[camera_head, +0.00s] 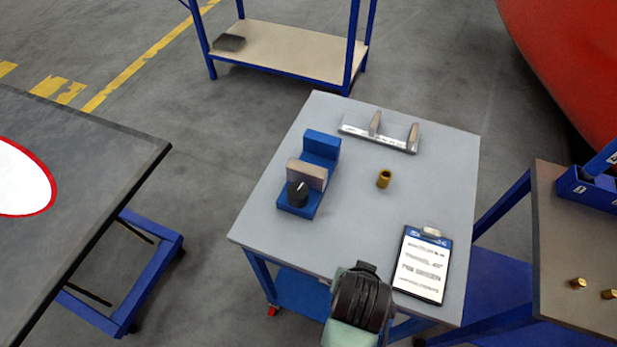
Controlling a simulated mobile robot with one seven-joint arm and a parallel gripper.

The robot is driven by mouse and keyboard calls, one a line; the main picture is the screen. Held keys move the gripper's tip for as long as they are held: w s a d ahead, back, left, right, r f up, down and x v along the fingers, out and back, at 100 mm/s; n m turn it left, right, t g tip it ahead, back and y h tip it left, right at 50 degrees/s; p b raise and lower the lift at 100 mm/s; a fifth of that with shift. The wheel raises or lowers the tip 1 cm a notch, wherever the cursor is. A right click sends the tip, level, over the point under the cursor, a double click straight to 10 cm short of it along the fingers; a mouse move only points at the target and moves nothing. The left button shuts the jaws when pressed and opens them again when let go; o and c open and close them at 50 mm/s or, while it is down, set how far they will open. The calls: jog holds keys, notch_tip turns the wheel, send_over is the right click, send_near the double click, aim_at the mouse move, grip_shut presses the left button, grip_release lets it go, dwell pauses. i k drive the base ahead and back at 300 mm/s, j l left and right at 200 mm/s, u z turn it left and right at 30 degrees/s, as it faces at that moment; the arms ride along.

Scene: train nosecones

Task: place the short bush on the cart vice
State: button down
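A blue vice (309,173) with a pale jaw block and a black knob stands on the left part of the grey cart top (340,215). A short brass bush (384,179) stands upright on the cart top, to the right of the vice and apart from it. My gripper (366,268) is at the bottom of the view, over the cart's near edge, well short of the bush and the vice. Its fingers are hidden by its dark body, so I cannot see whether it is open or holds anything.
A clipboard (421,264) lies at the cart's near right. A metal holder with two uprights (379,135) stands at the back. On the right bench (565,230) are brass pieces (578,283) and a blue bin (590,190). A dark table (100,150) is at left.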

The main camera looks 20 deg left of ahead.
aim_at(315, 163)
jog(key=k+u, duration=0.15)
jog(key=k, duration=0.4)
jog(key=k+j+u, duration=0.15)
jog(key=k, duration=0.35)
jog(key=i+l+u, duration=0.15)
jog(key=u, duration=0.3)
jog(key=i+l+u, duration=0.15)
jog(key=u, duration=0.3)
jog(key=i+l, duration=0.2)
jog(key=l, duration=0.2)
jog(key=i+l, duration=0.2)
jog(key=l, duration=0.2)
jog(key=i+l, duration=0.2)
jog(key=l, duration=0.2)
jog(key=i+l, duration=0.25)
jog(key=l, duration=0.15)
